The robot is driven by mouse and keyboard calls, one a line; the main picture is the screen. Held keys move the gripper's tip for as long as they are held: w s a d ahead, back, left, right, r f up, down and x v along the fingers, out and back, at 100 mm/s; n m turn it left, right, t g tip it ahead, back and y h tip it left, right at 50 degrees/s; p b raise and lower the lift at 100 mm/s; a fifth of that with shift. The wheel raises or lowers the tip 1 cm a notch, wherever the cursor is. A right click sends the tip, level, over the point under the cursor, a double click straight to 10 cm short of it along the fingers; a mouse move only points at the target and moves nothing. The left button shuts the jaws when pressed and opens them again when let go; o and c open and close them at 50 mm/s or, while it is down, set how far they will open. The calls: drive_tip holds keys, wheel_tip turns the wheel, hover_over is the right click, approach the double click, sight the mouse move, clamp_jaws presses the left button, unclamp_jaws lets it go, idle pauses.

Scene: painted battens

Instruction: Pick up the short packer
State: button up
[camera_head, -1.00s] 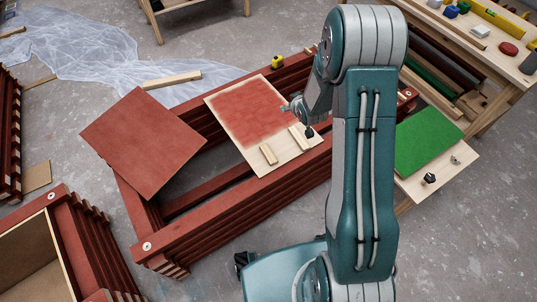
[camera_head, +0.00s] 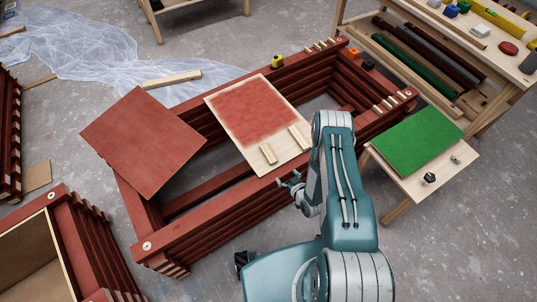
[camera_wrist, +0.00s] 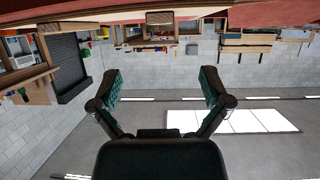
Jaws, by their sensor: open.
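Two pale wooden packers lie on the red-painted board with bare edges. The short packer (camera_head: 268,153) is nearer its front left edge, and a longer packer (camera_head: 299,137) lies to its right. My gripper (camera_head: 285,182) is at the near side of the red batten frame, in front of and below the short packer in the picture, apart from it. In the wrist view my gripper (camera_wrist: 160,82) has its two fingers spread wide with nothing between them. That view is upside down, looking across the room, and I cannot make out the short packer in it.
The board (camera_head: 240,105) rests across the stacked red batten frame (camera_head: 205,228). A plain red panel (camera_head: 143,145) lies to its left. A green board (camera_head: 428,140) is on a stand at right. Small blocks and a yellow tape measure (camera_head: 277,61) sit on the frame.

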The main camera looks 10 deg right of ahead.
sight(274, 163)
drive_tip(key=x, duration=1)
drive_tip(key=shift+w+a+f, duration=0.1)
drive_tip(key=shift+w+f, duration=0.05)
drive_tip(key=shift+f, duration=0.1)
drive_tip(key=c, duration=1)
